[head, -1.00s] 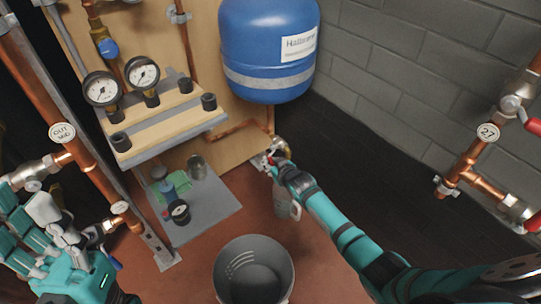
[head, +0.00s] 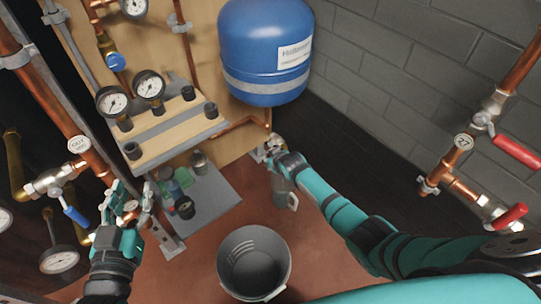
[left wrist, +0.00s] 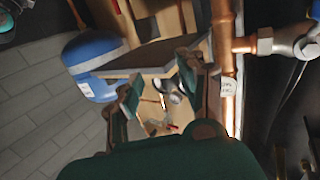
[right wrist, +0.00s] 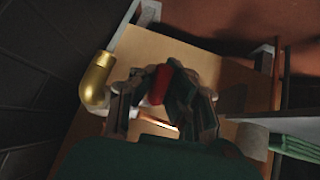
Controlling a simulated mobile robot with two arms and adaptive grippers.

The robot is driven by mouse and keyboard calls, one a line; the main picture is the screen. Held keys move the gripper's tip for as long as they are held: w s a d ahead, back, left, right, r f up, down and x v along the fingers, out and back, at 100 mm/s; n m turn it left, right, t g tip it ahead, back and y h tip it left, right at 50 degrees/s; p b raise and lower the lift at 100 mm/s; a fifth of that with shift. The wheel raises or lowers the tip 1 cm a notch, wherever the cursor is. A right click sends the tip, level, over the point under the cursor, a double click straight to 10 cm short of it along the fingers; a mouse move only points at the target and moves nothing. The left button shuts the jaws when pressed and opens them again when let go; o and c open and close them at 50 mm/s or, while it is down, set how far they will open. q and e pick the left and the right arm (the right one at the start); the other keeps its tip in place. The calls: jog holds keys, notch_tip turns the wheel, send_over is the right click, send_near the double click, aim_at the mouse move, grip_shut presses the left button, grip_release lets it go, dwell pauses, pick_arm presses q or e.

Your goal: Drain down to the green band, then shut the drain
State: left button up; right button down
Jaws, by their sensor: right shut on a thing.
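The drain valve (head: 272,146) sits low under the blue vessel (head: 265,45), mostly hidden by my right gripper (head: 277,157). In the right wrist view, a red handle (right wrist: 159,84) is between the fingers of my right gripper (right wrist: 160,100), which is shut on it. Two round gauges, one on the left (head: 112,101) and one on the right (head: 149,87), stand at the wooden shelf; no green band can be made out on them. My left gripper (head: 130,203) is open and empty beside the left copper pipe; its fingers also stand apart in the left wrist view (left wrist: 163,90).
A grey bucket (head: 229,272) stands on the red floor, and a grey jug (head: 283,190) hangs or stands under the drain. Blue-handled (head: 75,214) and red-handled (head: 516,152) valves flank the sides. Floor around the bucket is clear.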

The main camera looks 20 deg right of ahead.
pick_arm(q)
notch_tip(320, 180, down, 6)
jog(key=s+a+g+y+p, duration=0.1)
jog(key=s+g, duration=0.1)
jog(key=g, duration=0.1)
jog(key=shift+a+g, duration=0.2)
jog(key=shift+g, duration=0.2)
pick_arm(e)
jog(key=shift+s+g, duration=0.2)
jog(key=shift+g, duration=0.3)
pick_arm(q)
jog(key=shift+s+r, duration=0.1)
pick_arm(e)
jog(key=c, duration=1.3)
grip_release()
jog(key=shift+r, duration=0.15)
pick_arm(q)
jog(key=shift+r, duration=0.1)
pick_arm(e)
jog(key=shift+o, duration=0.2)
jog(key=shift+r, duration=0.1)
jog(key=v, duration=1.1)
jog(key=shift+s+r, duration=0.2)
jog(key=shift+s, duration=0.15)
